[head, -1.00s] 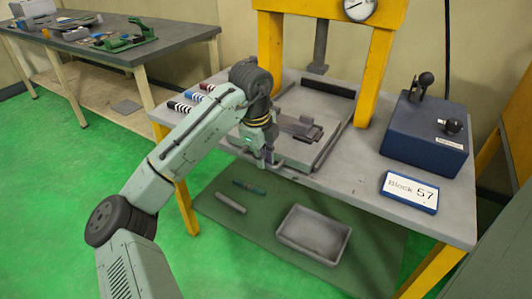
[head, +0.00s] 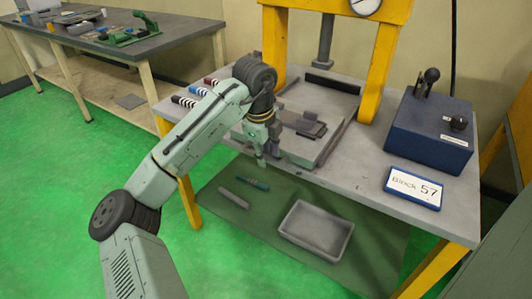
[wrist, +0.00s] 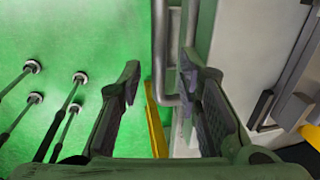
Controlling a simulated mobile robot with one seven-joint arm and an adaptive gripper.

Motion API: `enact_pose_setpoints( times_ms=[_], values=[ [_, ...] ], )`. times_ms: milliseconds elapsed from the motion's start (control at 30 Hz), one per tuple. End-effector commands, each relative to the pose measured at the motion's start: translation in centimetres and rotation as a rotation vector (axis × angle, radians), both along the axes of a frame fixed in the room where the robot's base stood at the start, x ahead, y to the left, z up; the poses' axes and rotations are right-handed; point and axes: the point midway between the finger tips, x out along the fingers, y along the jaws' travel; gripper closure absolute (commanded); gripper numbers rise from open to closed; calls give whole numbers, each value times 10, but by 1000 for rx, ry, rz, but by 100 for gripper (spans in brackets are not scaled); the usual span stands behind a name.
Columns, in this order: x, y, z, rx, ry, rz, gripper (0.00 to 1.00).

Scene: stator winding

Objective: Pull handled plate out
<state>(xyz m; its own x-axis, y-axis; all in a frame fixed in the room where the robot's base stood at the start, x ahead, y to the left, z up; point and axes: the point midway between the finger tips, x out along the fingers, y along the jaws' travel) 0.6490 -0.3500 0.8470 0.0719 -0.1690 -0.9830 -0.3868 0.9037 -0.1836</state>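The handled plate (head: 312,153) is a flat light-grey slab on the press table, below the yellow frame. In the wrist view, its pale surface (wrist: 232,50) is at the right and its grey tubular handle (wrist: 159,50) stands off its edge. My gripper (head: 263,160) is at the plate's front edge in the head view. In the wrist view my gripper (wrist: 164,78) is open, with the handle between its fingers, nearer the right finger. I see no finger closed on the handle. The arm's end hides the handle in the head view.
The yellow press frame (head: 384,60) stands over the table. A dark fixture (head: 304,124) lies on the plate. A blue box (head: 430,130) and a Block 57 sign (head: 413,187) are at the right. A grey tray (head: 316,231) lies below the table's front edge.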

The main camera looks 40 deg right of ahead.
Motion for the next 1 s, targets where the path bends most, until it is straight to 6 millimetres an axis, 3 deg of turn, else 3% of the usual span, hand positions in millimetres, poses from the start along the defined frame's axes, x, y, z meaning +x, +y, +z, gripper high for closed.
enact_pose_setpoints(
  times_ms=[233, 500, 700, 1000],
  values=[
    [-1, 3, 20, -1, -4, 0, 69],
    [-4, 13, 77, 0, -5, 2, 69],
    [-7, 19, 107, 1, -3, 2, 69],
    [-9, 20, 118, 0, 0, 0, 69]
  ],
)
